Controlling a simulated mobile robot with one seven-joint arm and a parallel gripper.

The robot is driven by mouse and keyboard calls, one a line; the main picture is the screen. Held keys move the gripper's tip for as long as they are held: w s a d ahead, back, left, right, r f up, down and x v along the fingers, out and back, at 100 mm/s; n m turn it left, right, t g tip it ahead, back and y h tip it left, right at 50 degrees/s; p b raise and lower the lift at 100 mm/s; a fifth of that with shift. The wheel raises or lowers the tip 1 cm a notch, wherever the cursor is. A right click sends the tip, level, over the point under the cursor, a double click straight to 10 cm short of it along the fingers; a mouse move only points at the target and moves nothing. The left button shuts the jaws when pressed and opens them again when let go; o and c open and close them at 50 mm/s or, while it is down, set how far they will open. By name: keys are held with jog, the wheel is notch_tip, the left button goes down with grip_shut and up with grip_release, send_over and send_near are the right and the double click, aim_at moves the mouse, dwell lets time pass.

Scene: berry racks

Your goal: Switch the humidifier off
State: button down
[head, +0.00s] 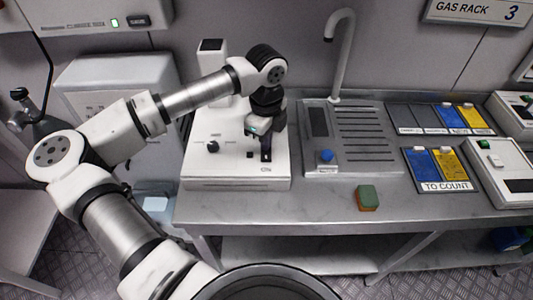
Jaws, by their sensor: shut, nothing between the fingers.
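A white bench unit (235,172) stands on the left part of the steel bench. It has a tall white block at its back, a black knob (212,146) on its top and a small dark square (249,155) near its front edge. It may be the humidifier, but I can read no such name on it. My gripper (266,156) is shut and empty, pointing down over the right front part of this unit. It hides what lies behind it. I cannot tell whether the fingertips touch the unit.
Right of the unit is a sink (350,150) with a tall tap and a blue knob. A green and brown sponge (367,198) lies at the bench front. Blue and yellow packs sit on labelled trays. A white device (495,160) stands far right. A climate box (90,15) hangs upper left.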

jog(key=shift+r+p, duration=1.25)
jog(key=shift+r, duration=2.2)
